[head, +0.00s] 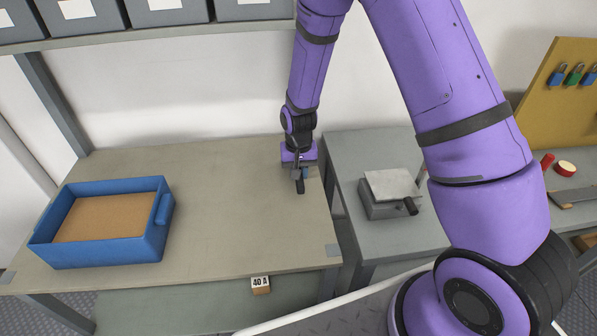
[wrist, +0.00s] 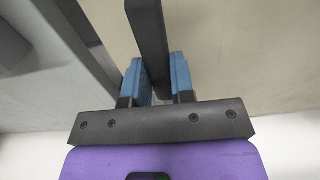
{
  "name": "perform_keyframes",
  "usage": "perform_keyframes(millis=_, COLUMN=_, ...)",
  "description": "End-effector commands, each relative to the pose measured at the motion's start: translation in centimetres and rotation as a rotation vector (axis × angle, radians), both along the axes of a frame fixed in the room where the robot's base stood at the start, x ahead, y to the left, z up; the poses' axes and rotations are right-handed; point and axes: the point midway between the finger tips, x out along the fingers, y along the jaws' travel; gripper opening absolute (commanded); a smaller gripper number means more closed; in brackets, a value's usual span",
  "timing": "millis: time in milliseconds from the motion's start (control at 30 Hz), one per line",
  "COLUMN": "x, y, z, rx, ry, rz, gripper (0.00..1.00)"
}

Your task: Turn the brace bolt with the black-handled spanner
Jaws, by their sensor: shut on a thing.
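My gripper (head: 302,174) is over the right part of the beige bench, near its right edge. Its two blue fingers (wrist: 156,80) are shut on the black handle of the spanner (wrist: 148,36). In the head view the black handle (head: 300,187) points down toward the front of the bench. The spanner's metal end cannot be made out in either view. I cannot pick out the brace bolt in either view.
A blue tray (head: 112,254) with a brown base stands at the left on the bench (head: 225,215). A block labelled 40 A (head: 261,285) is at the front. A grey device (head: 390,190) sits on the neighbouring bench, right across a narrow gap. The bench middle is clear.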

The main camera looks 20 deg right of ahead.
Motion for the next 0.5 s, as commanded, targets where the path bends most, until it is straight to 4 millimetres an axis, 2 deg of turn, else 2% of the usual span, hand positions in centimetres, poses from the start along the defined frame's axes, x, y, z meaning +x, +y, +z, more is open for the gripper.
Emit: perform_keyframes(millis=500, x=0.0, y=0.0, z=2.1, rx=0.000, ry=-0.001, rz=0.000, gripper=0.00)
